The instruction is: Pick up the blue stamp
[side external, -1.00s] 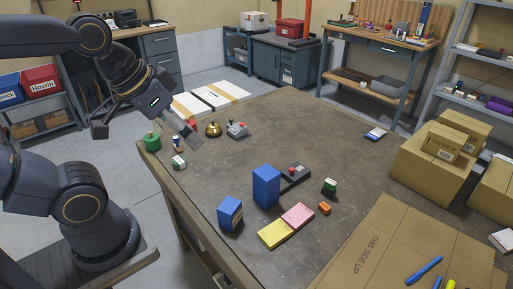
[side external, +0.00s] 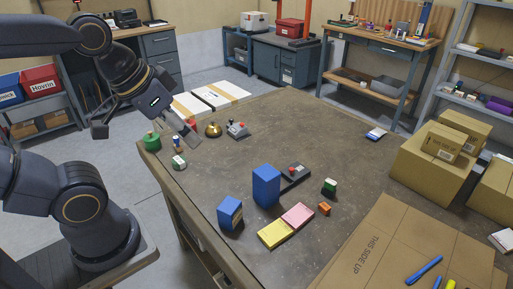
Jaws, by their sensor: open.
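A small blue piece with a pale top, which looks like the blue stamp (side external: 177,144), stands near the left edge of the table (side external: 330,120). It is between a green round stamp-like piece (side external: 152,142) and my gripper. My gripper (side external: 188,134) is open, tilted down to the right, with its grey fingers just above and right of the blue piece in the picture. Whether the fingers touch anything is too small to tell. I see nothing held between them.
Blue boxes (side external: 266,186) (side external: 230,213) stand farther front. The table's middle is clear.

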